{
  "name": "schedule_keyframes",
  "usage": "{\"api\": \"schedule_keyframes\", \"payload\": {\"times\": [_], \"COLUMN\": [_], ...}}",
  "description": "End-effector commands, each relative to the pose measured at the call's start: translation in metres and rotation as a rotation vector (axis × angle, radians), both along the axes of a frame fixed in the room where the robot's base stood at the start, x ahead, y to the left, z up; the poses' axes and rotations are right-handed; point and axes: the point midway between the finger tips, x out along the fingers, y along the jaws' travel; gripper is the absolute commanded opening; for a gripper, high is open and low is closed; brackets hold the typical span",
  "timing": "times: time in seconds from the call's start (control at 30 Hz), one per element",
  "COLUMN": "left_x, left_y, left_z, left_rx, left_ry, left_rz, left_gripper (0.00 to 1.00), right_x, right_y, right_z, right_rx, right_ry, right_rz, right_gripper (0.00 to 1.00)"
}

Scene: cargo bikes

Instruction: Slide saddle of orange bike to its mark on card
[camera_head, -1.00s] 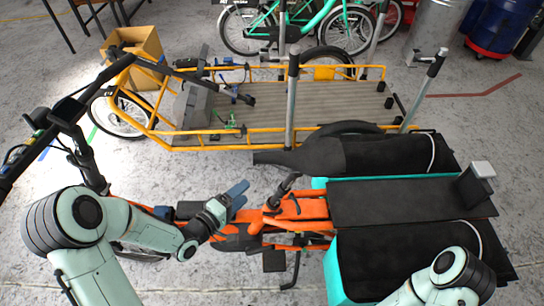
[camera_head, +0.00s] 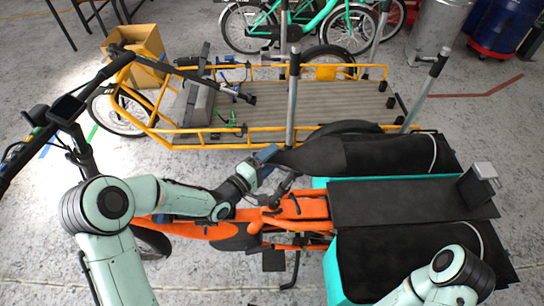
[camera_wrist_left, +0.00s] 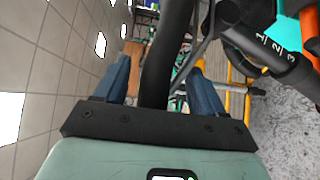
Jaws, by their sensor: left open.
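The orange bike (camera_head: 290,208) stands across the middle of the head view. Its black saddle (camera_head: 314,156) lies above the frame, with the nose pointing left. My left gripper (camera_head: 266,160) is open at the saddle's nose. In the left wrist view, a dark curved bar, which looks like the saddle nose (camera_wrist_left: 165,60), lies between the blue fingers of my left gripper (camera_wrist_left: 162,85), with gaps on both sides. A black tube with white marks 1, 2, 3 (camera_wrist_left: 268,45) shows at the upper right there. I see no card. My right gripper is outside the views.
A yellow cargo bike with a slatted deck (camera_head: 310,105) stands behind. Grey posts (camera_head: 293,100) rise near the saddle. A black rear deck (camera_head: 400,203) and black side bags (camera_head: 395,265) lie to the right. A cardboard box (camera_head: 145,45) stands at the back left.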

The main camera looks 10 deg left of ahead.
Motion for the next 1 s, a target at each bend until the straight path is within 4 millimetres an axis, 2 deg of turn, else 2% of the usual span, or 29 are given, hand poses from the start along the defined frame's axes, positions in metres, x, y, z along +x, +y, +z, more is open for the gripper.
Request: {"api": "schedule_keyframes", "payload": {"times": [0.13, 0.4, 0.57, 0.6, 0.63, 0.73, 0.9, 1.0], "left_x": [0.007, 0.008, 0.008, 0.008, 0.008, 0.008, 0.010, 0.011], "left_y": [-0.004, -0.004, -0.004, -0.004, -0.004, -0.005, -0.013, -0.015], "left_z": [0.000, 0.000, 0.000, 0.000, 0.000, 0.002, 0.026, 0.030], "left_rx": [-0.001, 0.000, 0.000, 0.000, 0.000, 0.000, -0.003, -0.005], "left_ry": [0.000, 0.000, 0.000, 0.000, 0.001, 0.000, -0.007, -0.009], "left_rz": [0.000, 0.001, 0.001, 0.001, 0.001, 0.000, -0.002, -0.002], "left_gripper": [0.70, 0.70, 0.18, 0.05, 0.00, 0.00, 0.00, 0.00], "right_x": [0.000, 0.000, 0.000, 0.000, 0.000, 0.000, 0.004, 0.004], "right_y": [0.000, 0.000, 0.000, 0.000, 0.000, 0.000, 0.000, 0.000], "right_z": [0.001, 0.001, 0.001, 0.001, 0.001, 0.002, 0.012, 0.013], "right_rx": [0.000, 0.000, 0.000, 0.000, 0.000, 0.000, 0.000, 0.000], "right_ry": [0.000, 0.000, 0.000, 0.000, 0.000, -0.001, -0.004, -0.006], "right_rz": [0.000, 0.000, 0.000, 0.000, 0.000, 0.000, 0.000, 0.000], "right_gripper": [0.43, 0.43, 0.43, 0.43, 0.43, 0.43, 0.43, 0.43]}}
